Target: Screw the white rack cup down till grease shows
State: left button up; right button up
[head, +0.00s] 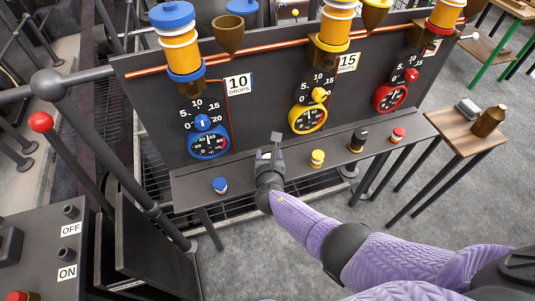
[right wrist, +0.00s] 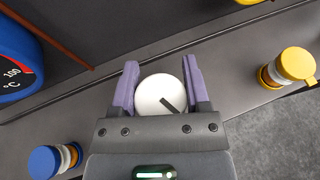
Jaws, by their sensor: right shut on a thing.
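The white cup (right wrist: 150,92) shows from above in the right wrist view as a round white top with a dark line mark. It sits between the two purple-sided fingers of my right gripper (right wrist: 159,70), which is shut on it. In the head view my right gripper (head: 273,153) is over the grey shelf, between the blue cup and the yellow cup. There the gripper mostly hides the white cup. Its lower part is hidden in the wrist view too, and I see no grease. My left gripper is not in view.
The shelf (head: 245,183) also holds a blue cup (head: 220,185), a yellow cup (head: 317,158), a black cup (head: 358,140) and a red cup (head: 398,134). Behind stands a dark panel (head: 265,95) with dials and oilers. A wooden side table (head: 455,130) is at right.

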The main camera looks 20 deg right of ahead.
jog(key=shift+d+f+m+g+h+b, duration=0.1)
jog(key=shift+m+g+h+b, duration=0.4)
jog(key=shift+m+h, duration=0.65)
jog(key=shift+s+d+m+g+h+b, duration=0.15)
jog(key=shift+m+g+h+b, duration=0.5)
jog(key=shift+m+h, duration=0.35)
jog(key=o, duration=1.3)
jog(key=p+v, duration=0.5)
jog(key=v, duration=0.5)
